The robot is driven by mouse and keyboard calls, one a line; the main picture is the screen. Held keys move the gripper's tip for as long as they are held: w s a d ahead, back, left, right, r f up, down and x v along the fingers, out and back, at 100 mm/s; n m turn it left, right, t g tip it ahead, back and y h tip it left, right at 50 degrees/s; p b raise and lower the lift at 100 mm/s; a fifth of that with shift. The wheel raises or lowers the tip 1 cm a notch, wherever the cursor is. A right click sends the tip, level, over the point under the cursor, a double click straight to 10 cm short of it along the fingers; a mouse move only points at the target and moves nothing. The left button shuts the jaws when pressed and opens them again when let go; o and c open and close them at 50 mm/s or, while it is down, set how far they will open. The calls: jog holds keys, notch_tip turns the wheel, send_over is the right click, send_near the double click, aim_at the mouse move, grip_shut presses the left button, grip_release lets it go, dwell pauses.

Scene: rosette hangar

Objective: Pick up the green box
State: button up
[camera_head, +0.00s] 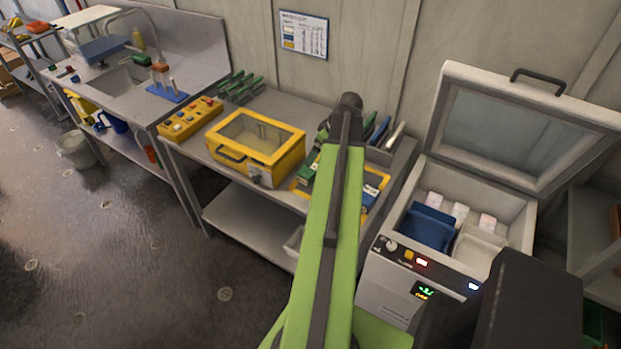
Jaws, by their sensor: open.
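A small green block-like thing (307,171) lies on the middle bench, just left of my green arm and partly hidden by it. I cannot tell for sure that it is the green box. Another small green thing (141,60) lies by the sink at the back left. My gripper (324,134) is a dark shape at the far end of my arm, above the middle bench. It is open, mostly hidden behind the arm, and its fingertips are not clear. I see nothing held in it.
A yellow case with a clear lid (254,146) and a yellow control box (190,118) stand on the bench (205,150). Green racks (240,87) stand behind. An open-lidded machine (385,285) holds a blue bin (425,228) at right.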

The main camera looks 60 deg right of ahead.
aim_at(310, 169)
jog(key=b+x, duration=0.6)
jog(key=x, duration=0.2)
jog(key=shift+f, duration=0.25)
jog(key=shift+w+f, duration=0.1)
jog(key=b+x, duration=0.5)
jog(key=shift+d+f, duration=0.15)
jog(key=shift+d, duration=0.05)
jog(key=shift+c, duration=0.3)
jog(key=c, duration=1.4)
jog(key=shift+r, duration=0.3)
